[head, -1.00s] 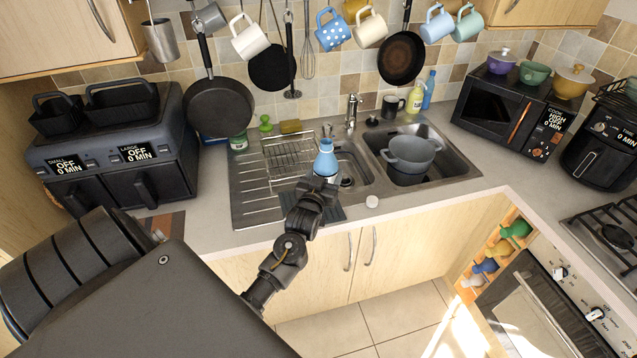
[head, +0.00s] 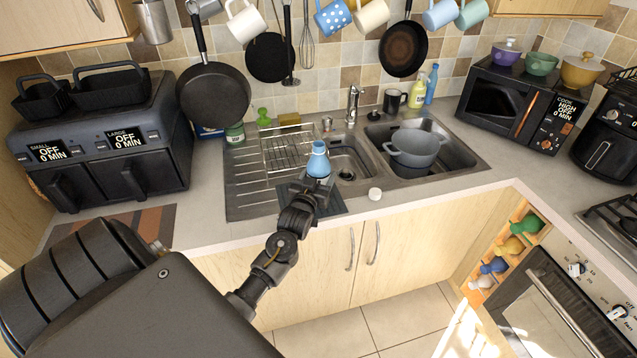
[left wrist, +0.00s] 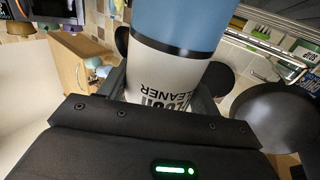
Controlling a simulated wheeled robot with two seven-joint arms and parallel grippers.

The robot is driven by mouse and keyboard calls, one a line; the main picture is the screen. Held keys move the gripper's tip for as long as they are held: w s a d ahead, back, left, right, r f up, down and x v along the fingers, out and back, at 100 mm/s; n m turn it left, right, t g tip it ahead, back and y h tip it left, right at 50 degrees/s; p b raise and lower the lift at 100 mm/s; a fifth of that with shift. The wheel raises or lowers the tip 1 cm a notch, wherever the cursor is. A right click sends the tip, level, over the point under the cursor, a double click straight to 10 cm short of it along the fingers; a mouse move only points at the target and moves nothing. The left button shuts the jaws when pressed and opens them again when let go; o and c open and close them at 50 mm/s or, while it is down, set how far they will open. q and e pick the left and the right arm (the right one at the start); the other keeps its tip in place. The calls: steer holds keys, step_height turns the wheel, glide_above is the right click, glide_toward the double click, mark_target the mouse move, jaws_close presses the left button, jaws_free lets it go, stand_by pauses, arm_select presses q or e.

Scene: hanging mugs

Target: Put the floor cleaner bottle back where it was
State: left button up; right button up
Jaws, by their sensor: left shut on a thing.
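The floor cleaner bottle (head: 318,161) has a blue top and a white lower body. In the head view it is roughly upright over the front left part of the sink unit. My left gripper (head: 303,194) is shut on it from the near side. In the left wrist view the bottle (left wrist: 180,75) is between the fingers, with its "CLEANER" label upside down in the picture. Its base is hidden by the gripper and a dark mat, so I cannot tell whether it touches the surface. My right gripper is not in view.
The sink (head: 470,155) holds a grey pot (head: 415,147). A wire rack (head: 285,152) stands on the drainer. A yellow-green bottle (head: 417,93) and a slim blue bottle (head: 431,84) stand behind the sink. A white round object (head: 375,194) lies at the counter's front edge. Pans and mugs hang above.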

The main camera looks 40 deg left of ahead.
arm_select(q)
steer(key=shift+r, duration=0.2)
steer(key=shift+f, duration=0.2)
steer(key=o, duration=1.6)
